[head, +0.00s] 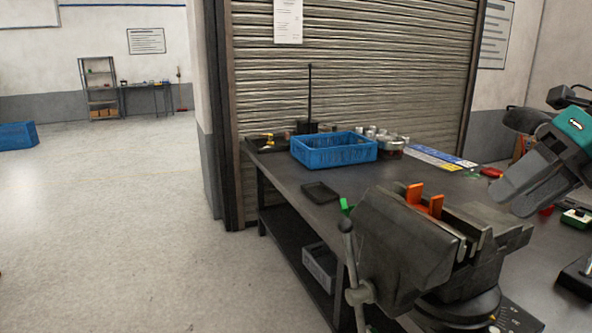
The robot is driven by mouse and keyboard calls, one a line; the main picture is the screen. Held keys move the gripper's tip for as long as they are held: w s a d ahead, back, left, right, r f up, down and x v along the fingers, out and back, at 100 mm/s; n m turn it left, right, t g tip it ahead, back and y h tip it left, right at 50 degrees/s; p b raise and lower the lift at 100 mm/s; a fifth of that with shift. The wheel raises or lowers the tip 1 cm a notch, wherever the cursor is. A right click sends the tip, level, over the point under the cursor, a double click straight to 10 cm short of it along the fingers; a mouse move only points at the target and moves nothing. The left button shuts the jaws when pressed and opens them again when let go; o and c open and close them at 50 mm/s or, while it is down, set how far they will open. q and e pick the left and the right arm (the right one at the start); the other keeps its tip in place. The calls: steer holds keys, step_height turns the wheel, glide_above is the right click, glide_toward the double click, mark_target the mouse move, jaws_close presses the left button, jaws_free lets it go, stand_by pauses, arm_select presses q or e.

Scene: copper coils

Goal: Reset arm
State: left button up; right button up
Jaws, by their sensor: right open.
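My right gripper (513,198) hangs at the right edge of the head view, with dark fingers and a teal body. It is open, and I see nothing between its fingers. It is above the workbench, to the right of the big dark grey vise (405,240). Two orange pieces (415,194) stand upright at the vise jaws. My left gripper is not in view. No copper coil is clearly recognisable; a round coppery item (391,152) beside the blue crate is too small to make out.
The blue crate (335,160) stands at the back of the dark workbench (285,178), near a small black tray (320,192). A red-handled tool (491,172) and a green device (577,218) lie at the right. A grey bin (320,265) sits on the lower shelf. Open floor lies left.

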steer(key=d+f+m+t+y, duration=0.1)
steer(key=d+f+m+t, duration=0.1)
steer(key=f+m+t, duration=0.7)
steer(key=d+f+m+t, duration=0.25)
steer(key=f+m, duration=0.85)
steer(key=f, duration=0.6)
steer(key=s+a+f+m+g+h, duration=0.2)
steer(key=s+a+f+m, duration=0.4)
steer(key=f, duration=0.4)
steer(key=s+a+f+m+g+h, duration=0.2)
steer(key=s+a+f+m, duration=0.4)
steer(key=a+f+m, duration=0.3)
steer(key=shift+s+a+f+h, duration=0.2)
steer(key=shift+a+f+h, duration=0.4)
steer(key=shift+h, duration=0.1)
